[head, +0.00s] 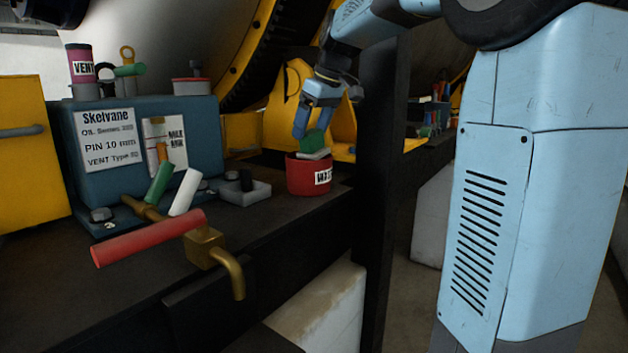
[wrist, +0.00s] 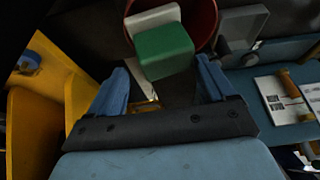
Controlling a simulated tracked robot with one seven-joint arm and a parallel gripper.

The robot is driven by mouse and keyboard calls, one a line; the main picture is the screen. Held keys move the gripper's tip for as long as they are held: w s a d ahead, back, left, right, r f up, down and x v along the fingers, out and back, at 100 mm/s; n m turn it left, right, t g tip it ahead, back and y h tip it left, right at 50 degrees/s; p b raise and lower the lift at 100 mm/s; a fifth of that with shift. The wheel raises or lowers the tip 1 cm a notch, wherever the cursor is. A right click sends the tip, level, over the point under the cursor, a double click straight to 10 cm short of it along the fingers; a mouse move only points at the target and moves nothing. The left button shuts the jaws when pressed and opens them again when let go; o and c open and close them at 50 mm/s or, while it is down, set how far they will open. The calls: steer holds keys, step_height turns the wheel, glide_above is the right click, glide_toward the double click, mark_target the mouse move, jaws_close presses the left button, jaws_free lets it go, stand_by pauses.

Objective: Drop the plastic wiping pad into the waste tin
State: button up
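The red waste tin (head: 309,179) stands on the dark bench; its label is partly readable. In the wrist view the tin's rim (wrist: 215,12) shows at the top. A green block (head: 313,140) sits at the tin's mouth, just below my fingertips. It also shows in the wrist view (wrist: 164,50). A pale white piece (head: 314,155) lies under it, at the rim; it shows in the wrist view too (wrist: 153,18). I cannot tell which is the wiping pad. My gripper (head: 312,124) points down above the tin, its blue fingers apart on either side of the green block, with small gaps.
A grey tray (head: 246,194) with dark pieces stands left of the tin. A teal labelled box (head: 150,135) and a brass valve with a red handle (head: 150,238) are further left. Yellow brackets (head: 290,100) rise behind the tin. A black post (head: 383,180) stands to its right.

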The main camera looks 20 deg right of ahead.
steer(key=shift+o, duration=0.8)
steer(key=v, duration=1.3)
steer(key=shift+d+r, duration=0.15)
steer(key=shift+r, duration=0.15)
steer(key=shift+s, duration=0.1)
steer(key=s+a+f+m+t+h, duration=0.1)
steer(key=s+f+m, duration=0.6)
steer(key=s+f, duration=1.7)
step_height(320, 180, down, 4)
steer(key=shift+s+a+f+t+h, duration=0.1)
steer(key=shift+s+a+t+h, duration=0.2)
steer(key=shift+t+h, duration=0.35)
